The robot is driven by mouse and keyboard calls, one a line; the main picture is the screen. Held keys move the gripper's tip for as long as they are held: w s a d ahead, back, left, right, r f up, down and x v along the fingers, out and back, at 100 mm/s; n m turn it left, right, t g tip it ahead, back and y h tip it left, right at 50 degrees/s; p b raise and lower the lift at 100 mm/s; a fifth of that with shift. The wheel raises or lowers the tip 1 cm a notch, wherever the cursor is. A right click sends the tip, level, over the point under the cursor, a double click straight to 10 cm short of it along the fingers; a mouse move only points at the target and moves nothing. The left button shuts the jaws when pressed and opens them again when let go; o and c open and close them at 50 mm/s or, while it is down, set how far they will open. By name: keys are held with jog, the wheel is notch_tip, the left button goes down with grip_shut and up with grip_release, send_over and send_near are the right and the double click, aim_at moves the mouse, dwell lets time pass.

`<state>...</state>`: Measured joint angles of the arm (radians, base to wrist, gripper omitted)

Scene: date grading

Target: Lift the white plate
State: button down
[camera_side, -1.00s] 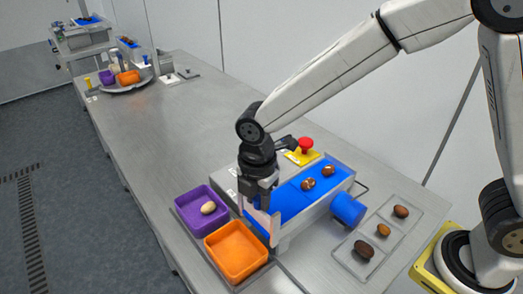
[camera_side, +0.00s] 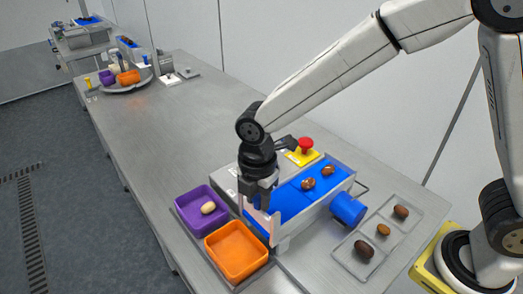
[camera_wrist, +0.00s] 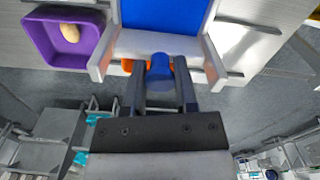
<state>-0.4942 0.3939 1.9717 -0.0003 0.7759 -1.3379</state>
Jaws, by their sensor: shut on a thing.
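The white plate (camera_side: 257,219) stands across the near end of the blue belt, between pinkish side posts. In the wrist view the white plate (camera_wrist: 132,43) spans the belt's end, with a blue round knob (camera_wrist: 160,73) in front of it. My gripper (camera_side: 260,206) points down at this end of the belt. In the wrist view my gripper (camera_wrist: 160,69) has one finger on each side of the knob and is shut on it. The plate looks still down at the belt's end. The fingers hide part of it in the side view.
A purple tray (camera_side: 188,197) with a pale date and an empty orange tray (camera_side: 240,270) sit close to the left. Two brown dates lie on the blue belt (camera_side: 290,202). A blue cylinder (camera_side: 348,208) and a clear sectioned tray (camera_side: 345,258) with dates are at right.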

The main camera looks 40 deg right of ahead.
aim_at(258, 197)
dwell(0.3)
jog(key=shift+w+r, duration=0.1)
jog(key=shift+r, duration=2.45)
jog(key=c, duration=0.6)
grip_release()
jog(key=shift+o, duration=1.1)
notch_tip(258, 197, up, 8)
jog(key=shift+d+f, duration=0.1)
jog(key=shift+f, duration=0.1)
